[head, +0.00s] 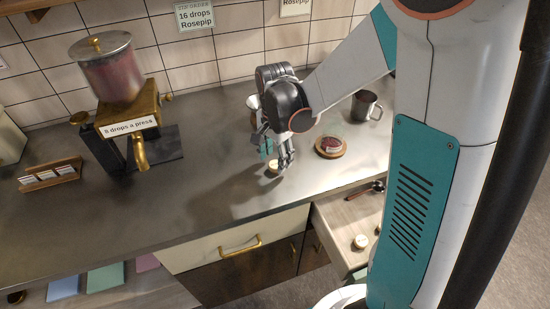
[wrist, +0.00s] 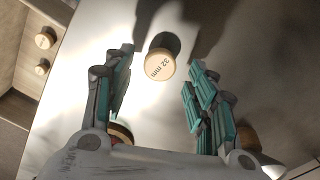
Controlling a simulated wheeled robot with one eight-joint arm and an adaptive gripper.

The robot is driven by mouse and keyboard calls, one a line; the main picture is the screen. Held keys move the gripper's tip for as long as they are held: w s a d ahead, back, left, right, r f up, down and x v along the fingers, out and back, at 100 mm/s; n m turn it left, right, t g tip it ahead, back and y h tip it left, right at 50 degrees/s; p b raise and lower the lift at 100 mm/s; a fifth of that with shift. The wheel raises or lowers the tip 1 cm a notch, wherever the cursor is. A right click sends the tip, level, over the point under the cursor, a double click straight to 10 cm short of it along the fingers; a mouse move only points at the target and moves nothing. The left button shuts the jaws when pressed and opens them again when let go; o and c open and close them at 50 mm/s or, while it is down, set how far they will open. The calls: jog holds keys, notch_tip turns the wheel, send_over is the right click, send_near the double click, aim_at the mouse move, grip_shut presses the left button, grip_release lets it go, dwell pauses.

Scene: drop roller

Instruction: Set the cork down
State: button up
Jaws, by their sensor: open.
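The cork (wrist: 159,64) is a pale round piece marked "32 mm" in the wrist view. It stands on the worktop between and slightly beyond my fingertips, with clear gaps on both sides. My gripper (wrist: 163,75) is open, with its teal-padded fingers spread and apart from the cork. In the head view, my gripper (head: 280,158) is low over the counter, and the cork (head: 272,168) shows as a small pale disc by its fingertips.
An open drawer (head: 345,221) on the right holds pale round corks (head: 360,242). A wood-rimmed dish with dark red contents (head: 330,147) and a metal mug (head: 366,106) stand right of my gripper. A drop dispenser (head: 112,75) stands left. The counter between is clear.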

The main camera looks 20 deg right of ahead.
aim_at(275, 165)
notch_tip(275, 165, up, 10)
jog(key=p, duration=0.3)
jog(key=s+r+n+t, duration=0.3)
jog(key=s+r+n, duration=0.1)
jog(key=s+n, duration=0.2)
jog(key=s+r+n+t, duration=0.4)
jog(key=s+r+n, duration=0.1)
jog(key=s, duration=0.4)
jog(key=shift+r+n, duration=0.3)
jog(key=shift+n, duration=0.6)
jog(key=shift+s, duration=0.1)
